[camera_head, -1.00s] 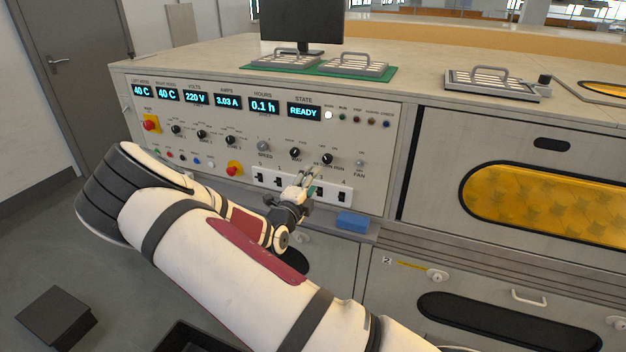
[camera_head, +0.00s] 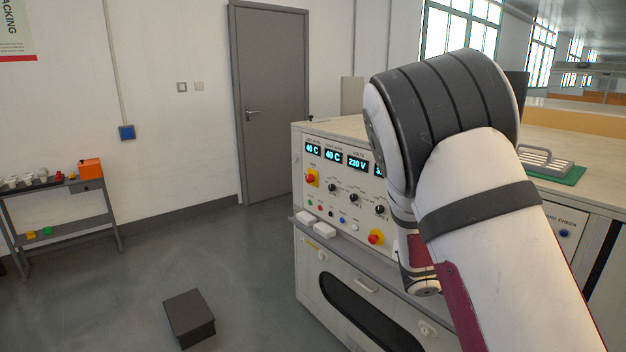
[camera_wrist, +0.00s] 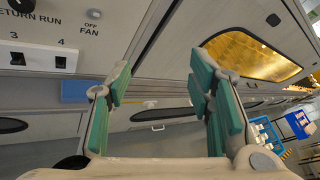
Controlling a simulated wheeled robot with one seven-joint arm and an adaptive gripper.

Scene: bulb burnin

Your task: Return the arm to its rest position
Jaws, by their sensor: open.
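My gripper (camera_wrist: 162,105) shows in the wrist view with its green-padded fingers spread apart and nothing between them. In the head view my white arm with dark bands rises at the right, bent at the elbow, and hides the gripper. The control panel (camera_head: 322,181) of the test cabinet stands behind the arm, its right part covered.
A dark box (camera_head: 189,316) lies on the floor left of the cabinet. A small shelf cart (camera_head: 62,230) stands at the left wall, with open floor between. A blue block (camera_wrist: 74,91) rests on the cabinet ledge. A tray with a handle (camera_head: 545,162) lies on the cabinet top.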

